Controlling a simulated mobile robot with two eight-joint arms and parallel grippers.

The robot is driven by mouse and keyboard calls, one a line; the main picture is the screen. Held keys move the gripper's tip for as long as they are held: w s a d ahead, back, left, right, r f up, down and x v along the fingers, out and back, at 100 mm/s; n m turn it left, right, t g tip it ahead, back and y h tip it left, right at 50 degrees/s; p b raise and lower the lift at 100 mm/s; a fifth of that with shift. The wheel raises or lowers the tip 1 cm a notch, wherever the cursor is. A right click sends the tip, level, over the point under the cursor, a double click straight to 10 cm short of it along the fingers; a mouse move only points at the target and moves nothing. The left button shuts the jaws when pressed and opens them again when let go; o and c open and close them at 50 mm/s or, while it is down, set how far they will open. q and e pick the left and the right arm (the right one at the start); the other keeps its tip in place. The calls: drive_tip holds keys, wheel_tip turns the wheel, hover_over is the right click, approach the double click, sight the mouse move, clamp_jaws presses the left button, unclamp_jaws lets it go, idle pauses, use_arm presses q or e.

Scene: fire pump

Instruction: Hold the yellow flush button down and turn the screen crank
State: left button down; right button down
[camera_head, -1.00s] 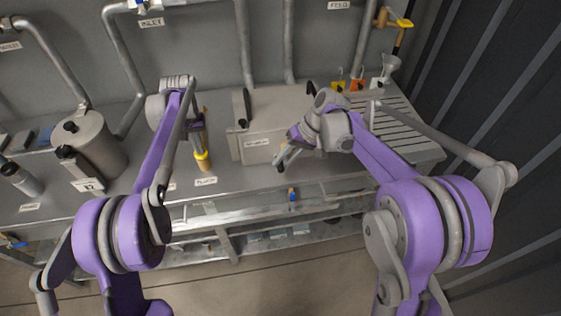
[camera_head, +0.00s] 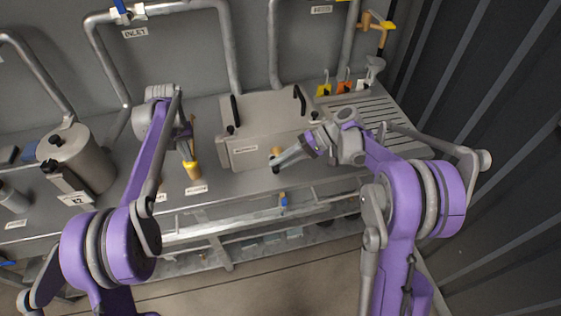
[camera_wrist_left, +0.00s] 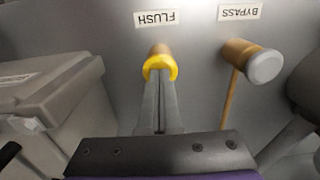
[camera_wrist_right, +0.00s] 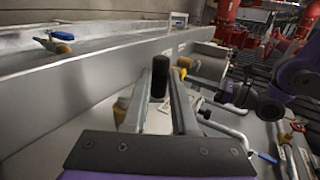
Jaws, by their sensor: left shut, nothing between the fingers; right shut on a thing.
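My right gripper (camera_head: 277,164) is shut on the black handle of the screen crank, at the front of the grey screen box (camera_head: 262,125). In the right wrist view, the black crank handle (camera_wrist_right: 160,75) stands between the fingers.
A grey cylindrical canister (camera_head: 75,158) stands at left. Yellow and orange handled fittings (camera_head: 343,88) are right of the box. A lower rail carries a blue-handled valve (camera_head: 283,200).

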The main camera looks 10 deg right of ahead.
drive_tip(key=c, duration=0.7)
unclamp_jaws()
drive_tip(key=v, duration=1.2)
use_arm(q)
drive_tip(key=shift+r, duration=0.1)
use_arm(e)
drive_tip(key=shift+r, duration=0.1)
use_arm(q)
wheel_tip(320, 180, up, 7)
drive_tip(key=p, duration=0.3)
use_arm(e)
drive_tip(key=r, duration=0.1)
drive_tip(key=w+r, duration=0.1)
drive_tip(key=r, duration=0.2)
drive_tip(key=shift+w+r, duration=0.25)
drive_tip(key=shift+r, duration=0.15)
drive_tip(key=shift+s, duration=0.1)
